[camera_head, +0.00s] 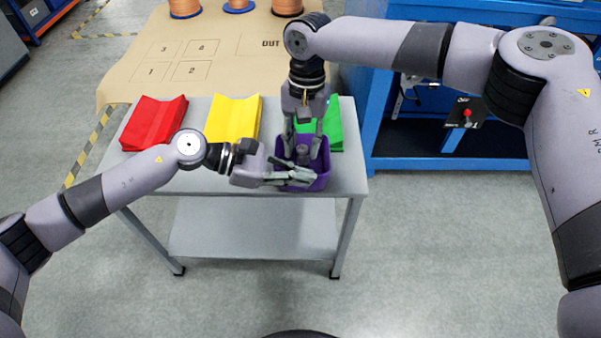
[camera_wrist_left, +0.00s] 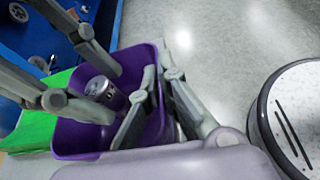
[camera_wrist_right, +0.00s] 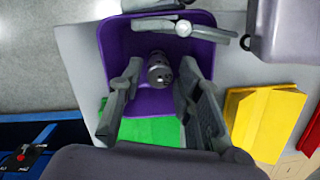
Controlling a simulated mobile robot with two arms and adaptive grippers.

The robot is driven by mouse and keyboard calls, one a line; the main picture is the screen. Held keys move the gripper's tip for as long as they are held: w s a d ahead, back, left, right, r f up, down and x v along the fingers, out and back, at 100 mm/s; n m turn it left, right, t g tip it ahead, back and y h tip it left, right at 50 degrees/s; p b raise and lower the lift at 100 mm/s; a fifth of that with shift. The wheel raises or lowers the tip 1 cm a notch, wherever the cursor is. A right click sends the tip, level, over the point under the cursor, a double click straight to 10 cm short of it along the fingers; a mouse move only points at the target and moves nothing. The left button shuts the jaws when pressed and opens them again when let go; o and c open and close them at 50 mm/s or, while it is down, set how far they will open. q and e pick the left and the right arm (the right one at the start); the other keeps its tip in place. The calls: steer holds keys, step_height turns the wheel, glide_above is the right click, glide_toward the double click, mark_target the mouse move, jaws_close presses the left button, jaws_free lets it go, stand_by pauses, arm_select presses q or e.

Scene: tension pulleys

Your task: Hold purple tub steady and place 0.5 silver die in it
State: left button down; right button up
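The purple tub (camera_head: 318,182) stands at the right end of the grey table; it also shows in the left wrist view (camera_wrist_left: 75,140) and right wrist view (camera_wrist_right: 205,50). My left gripper (camera_head: 302,178) is shut on its near wall, one finger inside and one outside. My right gripper (camera_head: 303,150) points down into the tub with its fingers apart. The silver die (camera_wrist_right: 159,68), a small metal cylinder, is inside the tub between those fingertips, with gaps on both sides. It also shows in the left wrist view (camera_wrist_left: 106,92). Its contact with the tub floor is unclear.
Red (camera_head: 153,122), yellow (camera_head: 233,117) and green (camera_head: 333,125) holders stand along the table's back. A brown mat (camera_head: 130,55) with marked squares and copper spools (camera_head: 185,8) lies beyond. A blue bench (camera_head: 376,130) is close behind at right.

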steer(key=shift+o, duration=1)
step_height(320, 180, up, 12)
steer(key=w, duration=0.1)
steer(key=shift+w+d, duration=0.25)
steer(key=shift+w, duration=0.15)
steer(key=shift+f, duration=0.1)
arm_select(q)
steer(key=c, duration=1.7)
jaws_free()
